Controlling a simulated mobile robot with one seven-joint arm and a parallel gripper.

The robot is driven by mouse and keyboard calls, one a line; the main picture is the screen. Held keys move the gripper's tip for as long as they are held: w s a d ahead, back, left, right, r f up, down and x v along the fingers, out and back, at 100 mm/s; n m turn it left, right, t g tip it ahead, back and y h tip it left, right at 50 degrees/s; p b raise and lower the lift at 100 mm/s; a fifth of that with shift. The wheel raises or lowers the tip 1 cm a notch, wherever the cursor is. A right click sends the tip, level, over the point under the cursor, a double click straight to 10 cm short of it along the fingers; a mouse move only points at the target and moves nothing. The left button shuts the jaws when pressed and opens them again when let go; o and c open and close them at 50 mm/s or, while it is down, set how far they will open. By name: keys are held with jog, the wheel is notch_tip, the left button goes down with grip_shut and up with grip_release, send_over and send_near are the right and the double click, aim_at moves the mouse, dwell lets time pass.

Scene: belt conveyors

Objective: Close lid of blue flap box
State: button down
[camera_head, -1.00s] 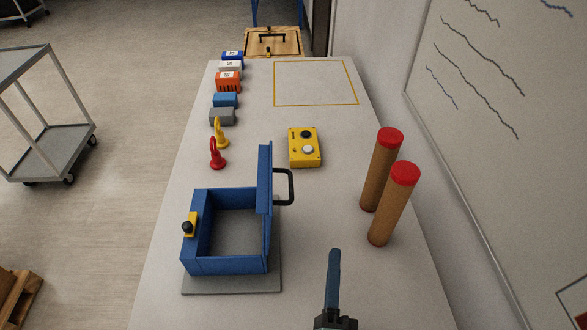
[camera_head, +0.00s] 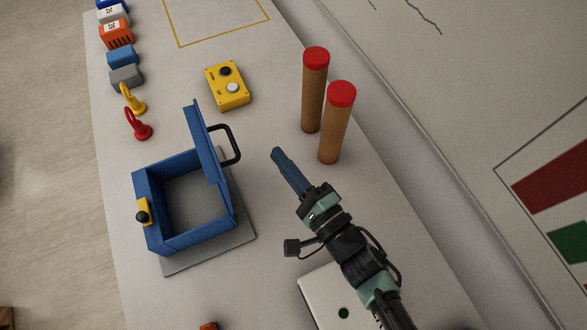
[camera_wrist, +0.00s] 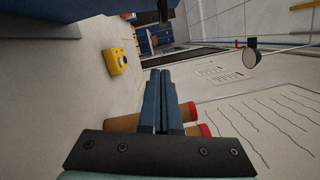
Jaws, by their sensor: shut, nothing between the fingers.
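The blue flap box (camera_head: 200,237) stands open on a grey base plate (camera_head: 240,240) on the table. Its lid (camera_head: 207,145) stands upright along the box's right side, with a black handle (camera_head: 236,143) sticking out to the right. A yellow latch with a black knob (camera_head: 143,212) is on the left wall. My gripper (camera_head: 277,154) is shut and empty, to the right of the lid and handle and apart from them. The gripper's blue fingers (camera_wrist: 160,88) also show together in the wrist view. The inside of the box looks empty.
Two brown cylinders with red tops (camera_head: 314,90) stand close beyond my gripper. A yellow button box (camera_head: 228,86) lies behind the lid. Red (camera_head: 139,124) and yellow (camera_head: 132,98) ring-topped pieces and several small blocks (camera_head: 123,56) line the left edge. A wall runs along the right.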

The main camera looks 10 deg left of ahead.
jog(key=a+r+p, duration=0.1)
jog(key=a+p, duration=0.1)
jog(key=a, duration=0.4)
jog(key=shift+w+r+p, duration=0.2)
jog(key=shift+w+p, duration=0.1)
jog(key=shift+s+r, duration=0.1)
jog(key=shift+r, duration=0.05)
jog(key=shift+s+a+r+n+p, duration=0.1)
jog(key=shift+a+r+n+p, duration=0.1)
jog(key=shift+n+p, duration=0.2)
